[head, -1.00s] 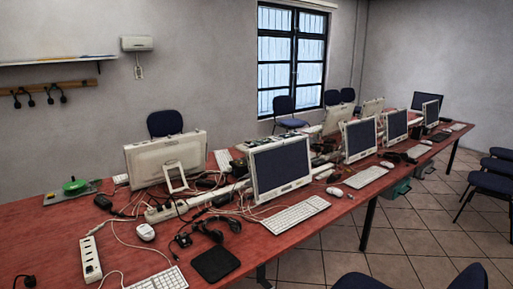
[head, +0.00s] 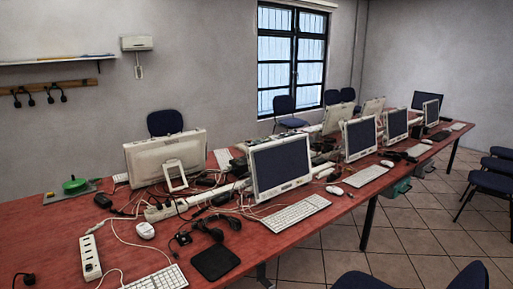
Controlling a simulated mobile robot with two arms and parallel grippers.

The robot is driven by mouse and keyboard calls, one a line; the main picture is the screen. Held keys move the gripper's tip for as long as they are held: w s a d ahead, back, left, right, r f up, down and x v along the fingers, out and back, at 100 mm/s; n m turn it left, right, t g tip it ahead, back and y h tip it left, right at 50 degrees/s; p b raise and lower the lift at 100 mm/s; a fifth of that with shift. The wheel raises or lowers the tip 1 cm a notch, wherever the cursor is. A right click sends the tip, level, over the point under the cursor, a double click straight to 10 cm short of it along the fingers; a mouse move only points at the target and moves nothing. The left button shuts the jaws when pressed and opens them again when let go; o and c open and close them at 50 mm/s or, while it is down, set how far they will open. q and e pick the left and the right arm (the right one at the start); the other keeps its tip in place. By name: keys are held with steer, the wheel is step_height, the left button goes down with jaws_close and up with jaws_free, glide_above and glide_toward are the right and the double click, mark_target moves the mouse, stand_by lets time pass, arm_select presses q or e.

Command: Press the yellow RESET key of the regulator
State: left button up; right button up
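I cannot make out a yellow RESET key or pick out the regulator for certain in the head view. A white box (head: 137,43) hangs on the back wall, and I cannot tell what it is. A white multi-socket block (head: 90,258) lies at the front left of the table, with a cable from it. A long white strip (head: 166,210) lies among tangled cables behind the nearest monitor, partly covered by plugs and wires. Neither of my grippers is in view.
The long red table (head: 50,235) carries several white monitors (head: 281,166), keyboards (head: 296,212), a mouse (head: 145,230), a black pad (head: 215,262) and a green round item (head: 75,185) on a grey plate. Blue chairs (head: 490,184) stand around. The table's left part is mostly clear.

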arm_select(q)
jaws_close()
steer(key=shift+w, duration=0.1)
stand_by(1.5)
